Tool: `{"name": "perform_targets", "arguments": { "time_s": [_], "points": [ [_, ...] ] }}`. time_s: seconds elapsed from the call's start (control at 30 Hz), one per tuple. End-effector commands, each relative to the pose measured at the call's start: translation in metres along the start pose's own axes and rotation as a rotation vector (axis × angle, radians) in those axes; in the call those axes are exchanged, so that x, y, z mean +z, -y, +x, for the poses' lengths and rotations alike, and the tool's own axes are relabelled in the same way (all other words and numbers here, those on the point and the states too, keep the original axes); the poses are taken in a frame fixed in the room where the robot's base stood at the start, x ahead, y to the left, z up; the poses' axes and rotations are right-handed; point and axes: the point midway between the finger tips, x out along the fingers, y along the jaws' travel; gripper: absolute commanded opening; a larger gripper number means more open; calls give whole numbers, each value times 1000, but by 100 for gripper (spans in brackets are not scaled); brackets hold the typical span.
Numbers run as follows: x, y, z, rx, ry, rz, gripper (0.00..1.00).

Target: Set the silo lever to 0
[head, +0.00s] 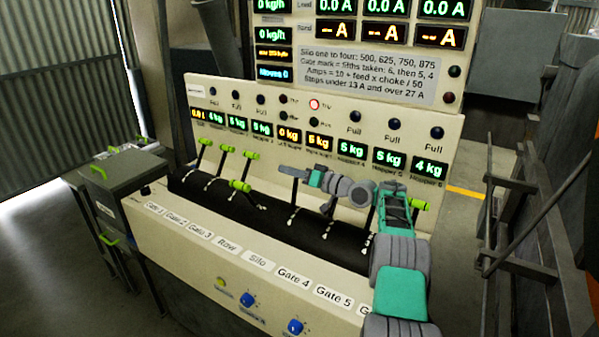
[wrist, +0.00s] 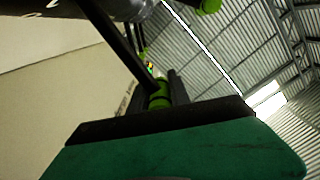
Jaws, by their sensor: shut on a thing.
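The silo lever (head: 295,190) is a thin black lever in the row on the dark drum, in line with the "Silo" label (head: 258,258). It stands raised, leaning slightly left. My gripper (head: 286,171) is at its top end, coming from the right, and hides part of its handle in the head view. In the wrist view, the lever's green handle (wrist: 159,95) sits between the dark fingers of my gripper (wrist: 163,88), which is shut on it.
Other green-handled levers stand close by: three raised at left (head: 227,148), a lowered one (head: 240,186) just left, and one at right (head: 418,204). The display panel (head: 225,95) rises behind. A grey box (head: 120,170) stands at left, dark metal framework (head: 515,215) at right.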

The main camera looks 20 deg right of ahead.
Motion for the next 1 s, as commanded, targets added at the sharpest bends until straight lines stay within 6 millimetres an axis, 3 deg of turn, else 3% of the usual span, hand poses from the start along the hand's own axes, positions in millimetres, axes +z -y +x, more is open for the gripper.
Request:
{"name": "perform_targets", "arguments": {
  "time_s": [0.33, 0.37, 0.6, 0.87, 1.0],
  "points": [
    [6, -2, 1, -1, 7, 14, 0],
    [6, -2, 1, -1, 7, 14, 24],
    [3, -2, 0, 0, 4, 9, 43],
    [2, -1, -1, 0, 2, 6, 44],
    [2, -2, -17, 2, 1, 6, 44]
  ]
}}
